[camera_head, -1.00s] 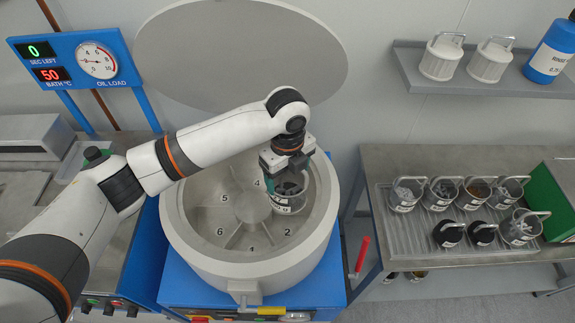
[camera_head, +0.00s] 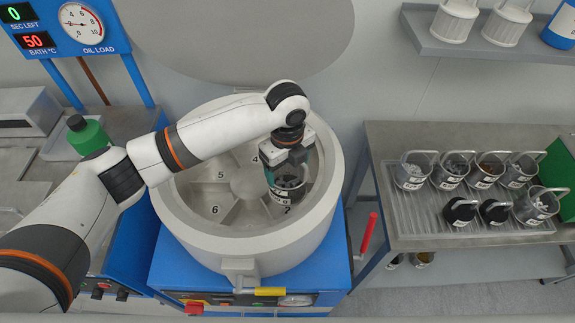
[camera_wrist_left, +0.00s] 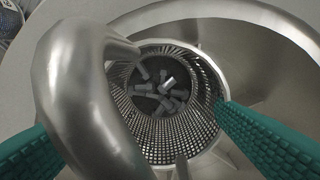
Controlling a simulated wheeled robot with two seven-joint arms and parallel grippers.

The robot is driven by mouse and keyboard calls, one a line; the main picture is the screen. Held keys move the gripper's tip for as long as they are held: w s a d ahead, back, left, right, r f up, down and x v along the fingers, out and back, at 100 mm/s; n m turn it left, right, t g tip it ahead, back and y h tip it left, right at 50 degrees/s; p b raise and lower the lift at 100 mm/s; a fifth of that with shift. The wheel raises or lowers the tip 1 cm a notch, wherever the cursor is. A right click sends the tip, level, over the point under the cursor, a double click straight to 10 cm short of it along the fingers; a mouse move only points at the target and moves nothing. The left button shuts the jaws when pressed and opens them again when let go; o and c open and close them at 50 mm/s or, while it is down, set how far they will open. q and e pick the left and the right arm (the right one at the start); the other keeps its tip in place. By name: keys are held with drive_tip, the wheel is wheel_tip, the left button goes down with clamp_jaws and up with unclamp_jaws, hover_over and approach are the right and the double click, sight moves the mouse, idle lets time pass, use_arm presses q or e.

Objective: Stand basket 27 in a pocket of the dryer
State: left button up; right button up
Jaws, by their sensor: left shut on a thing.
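The basket (camera_head: 288,189) with a white label hangs in my left gripper (camera_head: 287,168), inside the dryer bowl on its right side. The label number is too small to read. My left gripper is shut on the basket's handle (camera_wrist_left: 85,85); its teal fingers show at both sides in the left wrist view. Dark and grey pieces (camera_wrist_left: 163,92) lie in the mesh basket. The dryer (camera_head: 190,216) is a round grey drum with numbered pockets; 5, 6 and part of 4 show, and a 2 is just below the basket. Whether the basket touches the pocket floor cannot be told.
The dryer's lid (camera_head: 240,30) stands open behind. A steel table (camera_head: 375,140) at right carries a ribbed tray (camera_head: 410,225) with several handled baskets. A red lever (camera_head: 366,236) sticks up between dryer and table. A green bottle (camera_head: 88,135) stands at left.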

use_arm(q)
wheel_tip(320, 180, down, 2)
drive_tip(key=shift+b, duration=0.65)
wheel_tip(320, 180, down, 2)
drive_tip(key=shift+f+b, duration=1.6)
drive_tip(key=shift+f, duration=1.75)
drive_tip(key=o, duration=1.5)
